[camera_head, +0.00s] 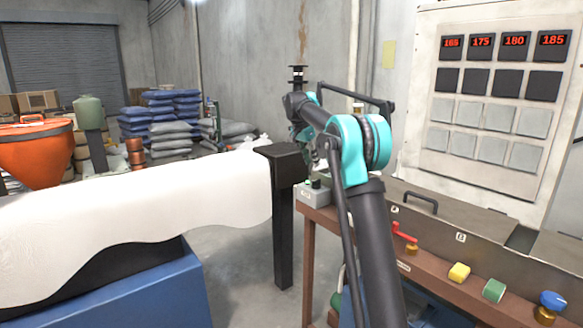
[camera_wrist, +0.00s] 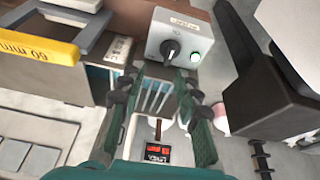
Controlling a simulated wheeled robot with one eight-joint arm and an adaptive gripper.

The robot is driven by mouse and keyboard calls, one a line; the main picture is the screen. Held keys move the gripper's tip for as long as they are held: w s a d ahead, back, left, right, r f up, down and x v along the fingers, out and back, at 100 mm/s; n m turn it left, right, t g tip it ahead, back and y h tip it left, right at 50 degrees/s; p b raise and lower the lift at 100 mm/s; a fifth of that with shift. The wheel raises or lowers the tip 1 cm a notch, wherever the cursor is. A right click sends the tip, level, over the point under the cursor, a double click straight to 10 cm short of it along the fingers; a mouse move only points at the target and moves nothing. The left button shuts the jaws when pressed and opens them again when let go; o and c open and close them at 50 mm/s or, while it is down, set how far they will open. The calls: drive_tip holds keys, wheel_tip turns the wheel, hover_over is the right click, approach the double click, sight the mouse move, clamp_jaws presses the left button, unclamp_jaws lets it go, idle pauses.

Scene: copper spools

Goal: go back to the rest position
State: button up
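My gripper (camera_wrist: 160,100) is open in the wrist view, its two dark fingers apart with nothing held between them. The grey control box (camera_wrist: 180,38) with a black knob and a green button lies beyond the fingertips, apart from them as far as I can see. In the head view, my arm is bent and reaches forward above the workbench (camera_head: 318,222). The control box (camera_head: 314,195) stands below the far end of the arm. The fingers are too small and overlapped by the arm to make out there.
A black post (camera_head: 284,215) stands left of the bench, beside a white sheet (camera_head: 130,215) over a blue base. A panel with red displays (camera_head: 490,100) rises at the right. A red-handled lever (camera_head: 404,232) and coloured knobs line the bench front. Copper spools (camera_head: 136,152) stand farther back.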

drive_tip(key=s+d+f+n+y, duration=0.1)
drive_tip(key=s+d+f+n, duration=0.1)
drive_tip(key=s+f, duration=0.7)
drive_tip(key=s+d+f+n+t+y, duration=0.1)
drive_tip(key=s+f+n, duration=0.3)
drive_tip(key=s, duration=2.1)
drive_tip(key=s+d+f+n+y, duration=0.1)
drive_tip(key=s+d+f+n, duration=0.3)
drive_tip(key=s+f, duration=1)
drive_tip(key=s, duration=0.2)
drive_tip(key=shift+s+f+t, duration=0.3)
drive_tip(key=shift+s, duration=0.1)
drive_tip(key=shift+d, duration=0.15)
